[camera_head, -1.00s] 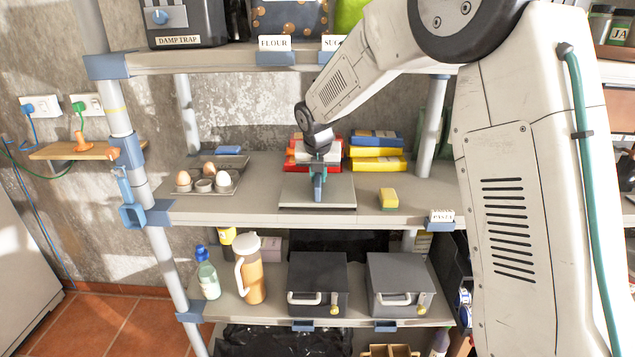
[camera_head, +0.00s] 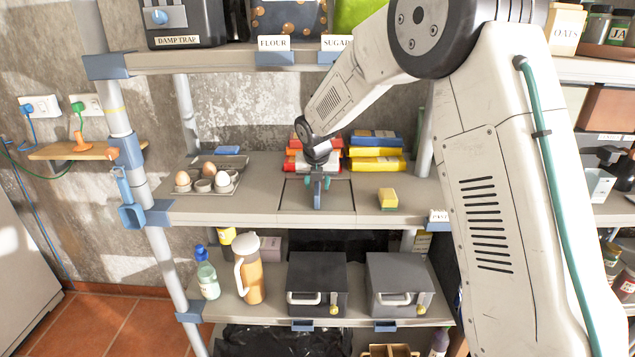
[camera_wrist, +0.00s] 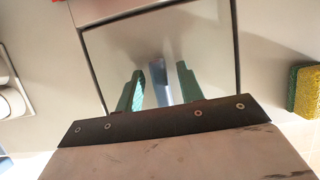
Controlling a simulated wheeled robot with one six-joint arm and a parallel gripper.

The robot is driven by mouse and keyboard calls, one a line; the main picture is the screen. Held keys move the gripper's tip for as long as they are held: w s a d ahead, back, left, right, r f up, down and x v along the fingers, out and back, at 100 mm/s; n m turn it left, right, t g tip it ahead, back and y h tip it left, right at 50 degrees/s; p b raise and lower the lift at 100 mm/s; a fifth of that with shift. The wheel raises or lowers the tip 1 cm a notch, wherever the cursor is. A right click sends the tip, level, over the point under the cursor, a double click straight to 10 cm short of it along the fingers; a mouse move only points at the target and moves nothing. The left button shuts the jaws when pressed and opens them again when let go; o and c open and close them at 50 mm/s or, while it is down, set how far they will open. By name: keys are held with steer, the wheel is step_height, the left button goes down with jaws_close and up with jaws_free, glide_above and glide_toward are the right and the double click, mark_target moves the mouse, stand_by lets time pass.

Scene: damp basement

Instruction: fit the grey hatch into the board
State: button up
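The grey hatch (camera_head: 295,197) lies in the opening of the grey shelf board (camera_head: 240,205), looking level with it, with a thin dark gap around its edge. In the wrist view the hatch (camera_wrist: 212,50) is square within a dark outline. Its blue upright handle (camera_head: 318,200) stands at the middle and also shows in the wrist view (camera_wrist: 160,88). My gripper (camera_head: 317,183) is above the hatch. Its green fingers (camera_wrist: 159,80) stand apart on either side of the handle, with visible space between. The near edge of the hatch is hidden in the wrist view by my wrist.
A yellow-green sponge (camera_head: 388,199) lies right of the hatch. Stacked red and yellow books (camera_head: 376,160) stand behind it. The upper shelf (camera_head: 200,62) hangs above; bare board lies between tray and hatch.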

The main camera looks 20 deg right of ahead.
mark_target(317, 185)
steer(key=v, duration=0.5)
steer(key=shift+w+r, duration=0.1)
steer(key=shift+r, duration=0.1)
steer(key=s+a, duration=0.4)
steer(key=s, duration=0.8)
steer(key=s+d+r+m+g, duration=0.1)
steer(key=s+d+r+m, duration=0.45)
steer(key=s+m, duration=0.45)
steer(key=s+d+r+m+g, duration=0.1)
steer(key=s+m, duration=1)
steer(key=s, duration=0.1)
steer(key=s+d+r+m+g+y, duration=0.1)
steer(key=s+m, duration=1)
steer(key=s, duration=0.2)
steer(key=shift+d+r, duration=0.2)
steer(key=shift+r, duration=0.05)
steer(key=shift+w, duration=0.1)
